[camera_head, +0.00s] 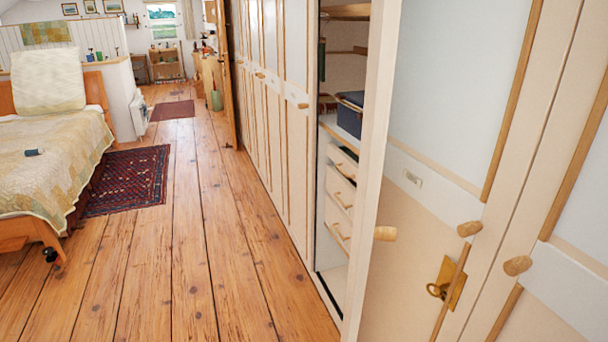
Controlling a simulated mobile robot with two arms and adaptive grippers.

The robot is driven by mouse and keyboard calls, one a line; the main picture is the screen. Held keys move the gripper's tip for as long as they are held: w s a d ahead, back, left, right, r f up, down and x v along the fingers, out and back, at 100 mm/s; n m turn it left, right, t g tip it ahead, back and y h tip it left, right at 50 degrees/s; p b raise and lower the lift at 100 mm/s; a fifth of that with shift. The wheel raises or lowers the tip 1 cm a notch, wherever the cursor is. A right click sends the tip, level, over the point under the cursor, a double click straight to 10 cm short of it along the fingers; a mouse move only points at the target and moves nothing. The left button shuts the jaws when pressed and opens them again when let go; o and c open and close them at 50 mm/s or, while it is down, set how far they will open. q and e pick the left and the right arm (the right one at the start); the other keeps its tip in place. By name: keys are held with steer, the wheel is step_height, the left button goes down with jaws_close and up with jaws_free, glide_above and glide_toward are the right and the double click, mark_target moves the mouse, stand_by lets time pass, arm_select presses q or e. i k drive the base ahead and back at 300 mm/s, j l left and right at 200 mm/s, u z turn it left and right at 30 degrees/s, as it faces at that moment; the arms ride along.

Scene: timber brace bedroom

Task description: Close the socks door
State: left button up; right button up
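A cream wardrobe door (440,90) with a pale upper panel stands open on the right side of the camera_head view. Its free edge faces me, with a wooden knob (386,233) near it. A small label (413,178) sits on its middle rail, but its text is too small to read. To the left of the door, the opening shows a shelf with a dark blue box (350,115) and several small drawers (341,190) below. Neither of my grippers is in view.
Closed wardrobe doors (270,100) run away to the left of the opening. More knobs and a brass lock plate (447,285) are at right. The plank floor (200,240) is clear. A bed (50,160) and red rug (127,180) lie left.

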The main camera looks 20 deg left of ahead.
mark_target(385, 22)
steer(key=l+u, duration=0.45)
steer(key=l, duration=0.2)
steer(key=l+u, duration=0.5)
steer(key=l, duration=0.15)
